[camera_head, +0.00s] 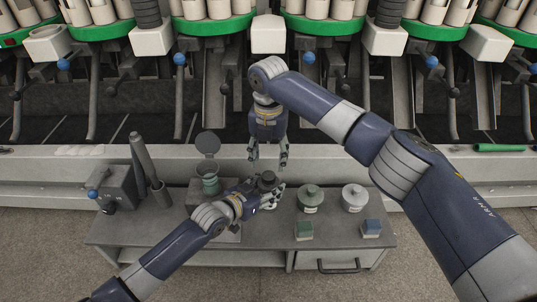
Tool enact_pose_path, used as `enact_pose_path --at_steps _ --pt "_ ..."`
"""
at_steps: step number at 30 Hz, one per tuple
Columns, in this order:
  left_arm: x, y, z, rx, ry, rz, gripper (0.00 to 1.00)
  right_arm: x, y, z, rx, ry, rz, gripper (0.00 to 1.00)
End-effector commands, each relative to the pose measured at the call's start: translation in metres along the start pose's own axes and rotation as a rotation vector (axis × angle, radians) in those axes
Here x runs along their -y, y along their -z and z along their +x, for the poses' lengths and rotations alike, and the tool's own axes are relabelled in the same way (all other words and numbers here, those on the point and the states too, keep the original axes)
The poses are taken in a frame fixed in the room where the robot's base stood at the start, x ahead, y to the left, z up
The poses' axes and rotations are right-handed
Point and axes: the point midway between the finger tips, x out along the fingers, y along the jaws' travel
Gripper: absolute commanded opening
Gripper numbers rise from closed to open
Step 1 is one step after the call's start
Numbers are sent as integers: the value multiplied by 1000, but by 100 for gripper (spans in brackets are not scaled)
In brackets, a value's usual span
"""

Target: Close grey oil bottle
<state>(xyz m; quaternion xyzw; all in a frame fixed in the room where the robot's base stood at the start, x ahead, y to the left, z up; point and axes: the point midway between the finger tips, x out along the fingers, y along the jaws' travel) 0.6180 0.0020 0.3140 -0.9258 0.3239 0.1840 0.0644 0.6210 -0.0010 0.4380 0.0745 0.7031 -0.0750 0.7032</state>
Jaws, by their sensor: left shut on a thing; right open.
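My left gripper (270,196) is shut on a dark grey, round-topped thing (267,179) above the grey bench; it looks like the grey oil bottle. The fingers hide its lower part, and I cannot tell whether its top is open or capped. My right gripper (269,157) is open and empty, fingers pointing down, just above and behind the dark grey thing in the picture. I see no clear contact between them.
A grey device (115,185) stands left. The winder's ledge (400,158) runs behind.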

Motion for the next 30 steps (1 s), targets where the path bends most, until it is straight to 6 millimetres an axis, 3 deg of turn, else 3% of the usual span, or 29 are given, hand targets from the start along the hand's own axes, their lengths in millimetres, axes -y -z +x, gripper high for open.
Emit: enact_pose_path --at_steps 7,19,23,30 --pt "0 -2 0 4 0 0 0 0 0 -17 0 -1 -191 50" --pt "0 -2 0 3 0 0 0 0 0 -18 -1 -1 -213 50" --pt "0 -2 0 3 0 0 0 0 1 -8 -3 1 -212 50" --pt "0 -2 0 3 0 0 0 0 1 29 -3 1 -211 50"
